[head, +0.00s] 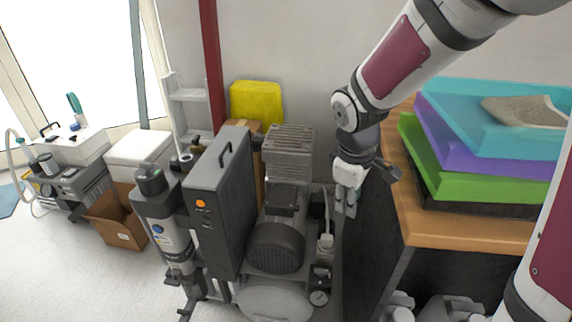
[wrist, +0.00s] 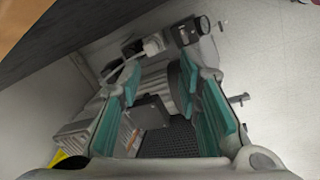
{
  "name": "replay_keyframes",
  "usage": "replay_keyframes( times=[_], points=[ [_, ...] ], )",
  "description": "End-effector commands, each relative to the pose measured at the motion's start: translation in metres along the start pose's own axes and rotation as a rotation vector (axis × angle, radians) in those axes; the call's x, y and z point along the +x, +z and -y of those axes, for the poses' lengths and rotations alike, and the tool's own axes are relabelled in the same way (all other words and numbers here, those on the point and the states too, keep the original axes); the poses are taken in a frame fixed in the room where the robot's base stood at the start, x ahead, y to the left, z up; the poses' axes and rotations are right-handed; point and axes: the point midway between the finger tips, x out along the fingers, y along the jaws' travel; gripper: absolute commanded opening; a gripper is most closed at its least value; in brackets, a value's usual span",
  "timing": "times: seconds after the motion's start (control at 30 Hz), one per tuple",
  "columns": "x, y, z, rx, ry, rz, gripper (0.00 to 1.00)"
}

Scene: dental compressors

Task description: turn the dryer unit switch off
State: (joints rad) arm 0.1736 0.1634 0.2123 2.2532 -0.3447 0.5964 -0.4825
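The dryer unit (head: 232,205) looks like the tall dark grey box with a top handle, left of the compressor in the head view. An orange round light or button (head: 201,203) sits on its front face, with small dark details below it. I cannot tell which is the switch or its position. My gripper (head: 346,202) hangs to the right of the dryer, above the compressor's right side and close to the wooden-topped cabinet. In the wrist view its teal-padded fingers (wrist: 168,110) are spread apart with nothing between them. They point down toward the compressor (wrist: 145,112). I do not recognise the switch there.
The compressor (head: 276,248) has a ribbed head, a round motor and a gauge (head: 319,297). A wooden-topped cabinet (head: 420,228) with stacked coloured trays (head: 470,160) stands right. Boxes (head: 118,220) lie further left; floor at front left is clear.

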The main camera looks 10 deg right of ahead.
Motion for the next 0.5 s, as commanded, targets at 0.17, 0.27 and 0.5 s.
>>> replay_keyframes(
  times=[0.17, 0.27, 0.5],
  points=[
    [0.062, -0.017, 0.003, -0.168, -0.074, 0.015, 0.32],
    [0.096, -0.025, 0.009, -0.257, -0.116, 0.009, 0.32],
    [0.159, -0.038, 0.028, -0.418, -0.199, -0.027, 0.32]
  ],
)
